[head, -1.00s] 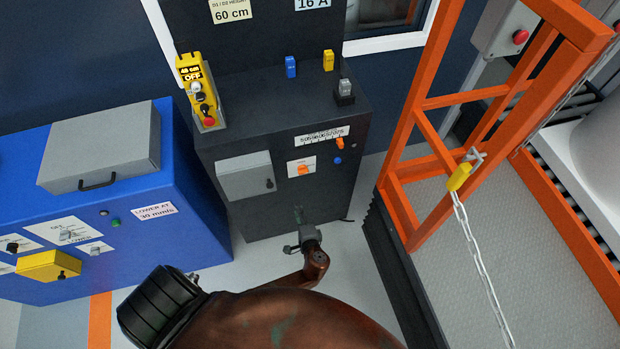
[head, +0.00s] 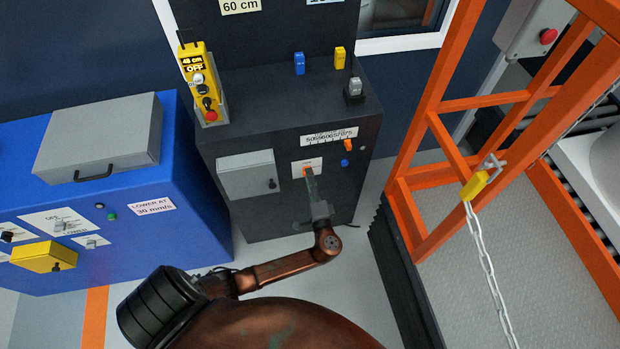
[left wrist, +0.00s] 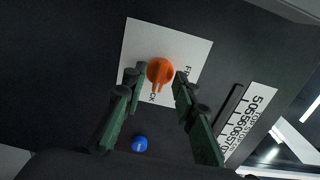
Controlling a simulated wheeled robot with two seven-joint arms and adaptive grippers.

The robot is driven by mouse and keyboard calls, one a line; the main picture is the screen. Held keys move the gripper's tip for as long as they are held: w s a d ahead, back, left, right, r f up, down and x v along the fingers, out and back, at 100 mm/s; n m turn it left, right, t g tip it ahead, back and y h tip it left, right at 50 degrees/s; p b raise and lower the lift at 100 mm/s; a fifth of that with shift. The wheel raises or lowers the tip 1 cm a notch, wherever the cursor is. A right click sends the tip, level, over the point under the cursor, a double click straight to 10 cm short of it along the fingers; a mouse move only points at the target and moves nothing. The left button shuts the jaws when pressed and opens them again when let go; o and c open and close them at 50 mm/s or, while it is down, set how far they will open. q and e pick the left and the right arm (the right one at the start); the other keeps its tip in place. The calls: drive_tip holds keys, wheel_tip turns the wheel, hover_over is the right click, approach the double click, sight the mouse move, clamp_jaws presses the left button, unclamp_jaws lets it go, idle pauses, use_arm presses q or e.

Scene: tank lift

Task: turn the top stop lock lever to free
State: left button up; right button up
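The top stop lock lever is an orange knob with a short handle on a white label plate; in the left wrist view the lever (left wrist: 160,72) sits between my fingertips, its handle pointing down in the picture toward the letters "CK". In the head view the label plate (head: 298,164) is on the dark cabinet's front, and the lever is mostly hidden behind my gripper. My left gripper (head: 310,182) is at the lever; in the left wrist view its green fingers (left wrist: 158,84) are apart, one on each side of the handle, with small gaps visible. My right gripper is not in view.
A blue button (left wrist: 140,144) and a number scale (left wrist: 249,119) are beside the plate. On the cabinet (head: 230,217) are a grey box (head: 245,175) and a yellow pendant (head: 200,85). The orange frame (head: 440,150) with a chain (head: 482,250) stands to the right.

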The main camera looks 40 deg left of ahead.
use_arm(q)
drive_tip(key=shift+c, duration=0.6)
clamp_jaws()
